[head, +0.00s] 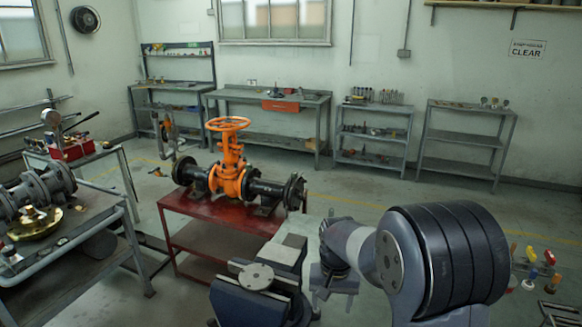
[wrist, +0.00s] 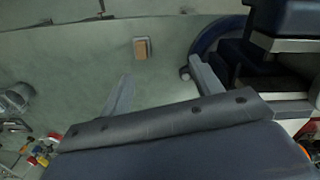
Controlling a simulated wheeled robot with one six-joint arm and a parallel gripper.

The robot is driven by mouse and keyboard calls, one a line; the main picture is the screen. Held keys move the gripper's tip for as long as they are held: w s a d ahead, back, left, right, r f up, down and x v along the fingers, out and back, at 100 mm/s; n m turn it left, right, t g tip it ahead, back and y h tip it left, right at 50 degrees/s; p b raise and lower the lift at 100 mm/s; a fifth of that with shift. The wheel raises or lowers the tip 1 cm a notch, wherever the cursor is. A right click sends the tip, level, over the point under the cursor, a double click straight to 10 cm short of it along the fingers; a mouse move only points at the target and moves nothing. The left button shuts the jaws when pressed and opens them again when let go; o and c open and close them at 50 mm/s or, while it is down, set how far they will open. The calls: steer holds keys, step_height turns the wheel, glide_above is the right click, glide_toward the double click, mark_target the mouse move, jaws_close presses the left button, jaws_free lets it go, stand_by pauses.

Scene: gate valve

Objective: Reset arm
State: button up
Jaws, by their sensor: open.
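My gripper (wrist: 160,86) is open and empty in the wrist view, its two grey fingers spread apart over the floor. In the head view my gripper (head: 335,288) hangs just right of the blue-grey vise, with nothing between the fingers. The arm is folded low at the right front. The orange gate valve (head: 230,180) stands upright on a red table (head: 215,210), with its orange handwheel (head: 228,124) on top and black pipe flanges on both sides. My gripper is well apart from the valve and handwheel.
The vise (head: 262,290) is close beside my gripper and also shows in the wrist view (wrist: 285,45). A metal bench (head: 60,250) with pipe parts stands at left. Benches and shelves line the back wall. Coloured items (head: 535,270) lie at right. Floor behind my arm is clear.

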steer(key=s+a+r+m, duration=0.1)
steer(key=s+a+r, duration=0.1)
steer(key=a+r, duration=0.2)
steer(key=shift+a, duration=0.2)
steer(key=shift+r, duration=0.15)
